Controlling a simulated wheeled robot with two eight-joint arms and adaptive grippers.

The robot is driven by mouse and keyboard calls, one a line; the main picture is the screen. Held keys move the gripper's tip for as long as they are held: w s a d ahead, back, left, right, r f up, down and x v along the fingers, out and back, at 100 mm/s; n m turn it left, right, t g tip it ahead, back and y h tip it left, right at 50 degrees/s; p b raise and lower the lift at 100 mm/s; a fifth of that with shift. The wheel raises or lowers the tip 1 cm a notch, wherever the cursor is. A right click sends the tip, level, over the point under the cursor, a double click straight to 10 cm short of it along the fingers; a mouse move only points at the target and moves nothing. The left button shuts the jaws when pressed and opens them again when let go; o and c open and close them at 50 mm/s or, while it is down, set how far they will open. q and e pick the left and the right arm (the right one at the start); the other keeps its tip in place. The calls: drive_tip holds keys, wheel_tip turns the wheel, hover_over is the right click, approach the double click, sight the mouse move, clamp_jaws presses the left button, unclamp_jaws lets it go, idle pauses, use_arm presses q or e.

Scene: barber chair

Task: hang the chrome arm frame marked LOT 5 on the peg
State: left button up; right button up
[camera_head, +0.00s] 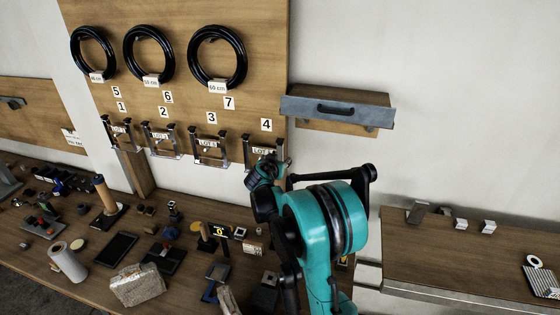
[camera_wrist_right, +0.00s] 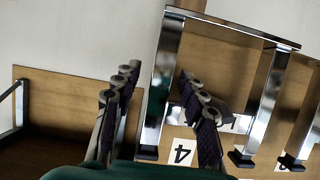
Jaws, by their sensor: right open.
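A chrome arm frame (camera_head: 249,153) with a white LOT label (camera_head: 264,150) is at the wooden board, below the number 4; its lot digit is too small to read surely. The frame fills the right side of the right wrist view (camera_wrist_right: 240,28), upside down, its label partly hidden by a finger. My right gripper (camera_head: 275,165) is at this frame in the head view. In the wrist view its fingers (camera_wrist_right: 162,95) are apart, with one chrome upright between them. The peg cannot be made out. My left gripper is not in view.
Other chrome frames (camera_head: 208,150) are below numbers 1 to 3. Black rings (camera_head: 217,87) hang above. A grey-fronted drawer (camera_head: 338,110) juts out at right. The left bench (camera_head: 80,215) is crowded; the right bench (camera_head: 440,262) has bare room.

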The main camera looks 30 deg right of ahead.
drive_tip(key=v, duration=1.2)
drive_tip(key=s+a+f+n+g+y+b, duration=0.1)
drive_tip(key=s+a+f+n+y+b, duration=0.4)
drive_tip(key=s+a+f+b, duration=0.6)
drive_tip(key=s+a+f+n+y+b, duration=0.5)
drive_tip(key=s+a+f+b, duration=0.6)
drive_tip(key=s+f, duration=0.4)
wheel_tip(320, 180, down, 3)
drive_tip(key=shift+s+a+f+g, duration=0.15)
drive_tip(key=shift+s+a+g, duration=0.1)
drive_tip(key=shift+a+g, duration=0.25)
